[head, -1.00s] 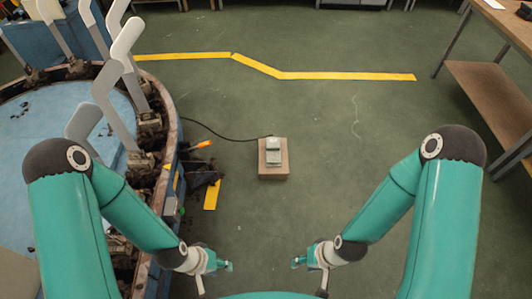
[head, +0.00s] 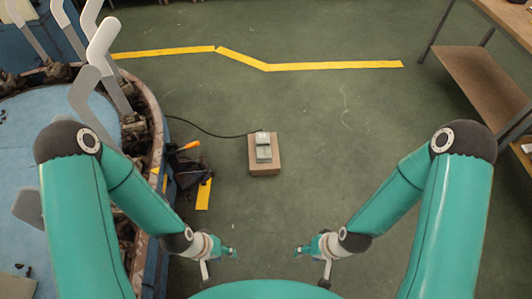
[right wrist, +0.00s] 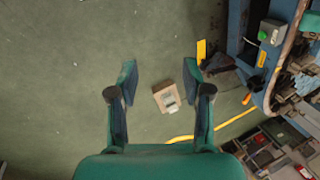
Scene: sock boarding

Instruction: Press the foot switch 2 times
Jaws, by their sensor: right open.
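The foot switch (head: 263,147) is a small grey pedal on top of a brown block (head: 264,169) on the floor, ahead of me in the head view. A black cable runs from it to the left. In the right wrist view the foot switch (right wrist: 171,102) shows on its block between my right fingers, well beyond them. My right gripper (head: 299,251) is open and empty, nearer to me than the block; its spread fingers show in the right wrist view (right wrist: 158,80). My left gripper (head: 232,252) is level with it on the left, too small to tell its jaws.
A round machine (head: 155,135) with grey upright arms fills the left side. Beside it lie a dark cloth-like heap (head: 186,172), an orange-handled tool (head: 190,146) and yellow tape (head: 204,194). A wooden workbench (head: 480,90) stands at right. Green floor around the block is clear.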

